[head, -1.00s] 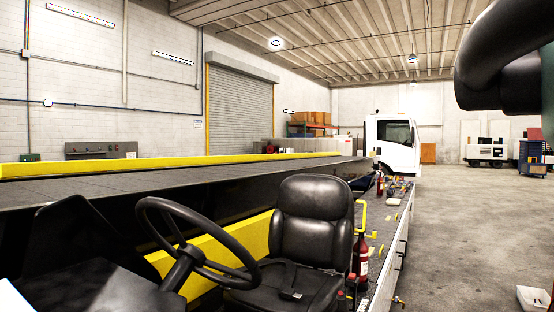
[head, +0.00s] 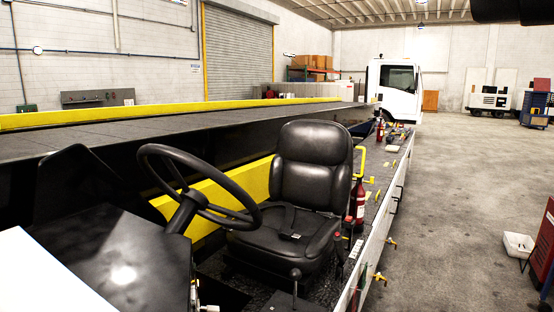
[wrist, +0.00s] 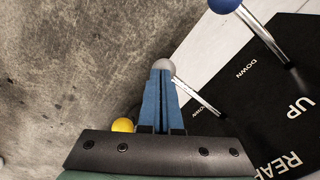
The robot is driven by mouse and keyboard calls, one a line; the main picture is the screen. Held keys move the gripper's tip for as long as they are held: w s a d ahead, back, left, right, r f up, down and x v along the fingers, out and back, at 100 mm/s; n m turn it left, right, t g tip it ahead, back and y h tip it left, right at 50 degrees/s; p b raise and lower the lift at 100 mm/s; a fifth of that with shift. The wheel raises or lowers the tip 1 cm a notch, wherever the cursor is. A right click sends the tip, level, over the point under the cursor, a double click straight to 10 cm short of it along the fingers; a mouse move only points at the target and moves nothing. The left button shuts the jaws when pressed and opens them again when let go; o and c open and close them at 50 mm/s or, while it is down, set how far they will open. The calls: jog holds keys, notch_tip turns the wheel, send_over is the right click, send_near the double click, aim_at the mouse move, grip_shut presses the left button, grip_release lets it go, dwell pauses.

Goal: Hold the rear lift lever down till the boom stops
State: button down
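In the wrist view a lever with a grey knob (wrist: 164,65) stands on a slim metal rod. A second lever with a blue knob (wrist: 224,5) is at the upper right. Both rise by a black panel (wrist: 260,125) lettered DOWN, UP and, partly cut off, REAR. Which lever the REAR lettering belongs to, I cannot tell. My gripper (wrist: 161,75) has its blue fingers together with nothing visible between them. Their tips overlap the grey knob's lower edge; contact is unclear. In the head view the long boom with its belt (head: 150,145) runs behind the driver's seat.
A yellow knob (wrist: 123,125) shows left of my fingers. In the head view are a steering wheel (head: 185,190), black seat (head: 312,165) and red extinguisher (head: 357,205). A white tray (head: 518,244) lies on the floor; a red cabinet (head: 545,245) stands at right. Floor between is open.

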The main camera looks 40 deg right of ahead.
notch_tip(320, 180, up, 8)
jog(key=s+p, duration=0.1)
jog(key=p, duration=0.6)
jog(key=shift+s+d+f+p, duration=0.25)
jog(key=shift+s+d+p, duration=0.05)
jog(key=shift+p, duration=0.1)
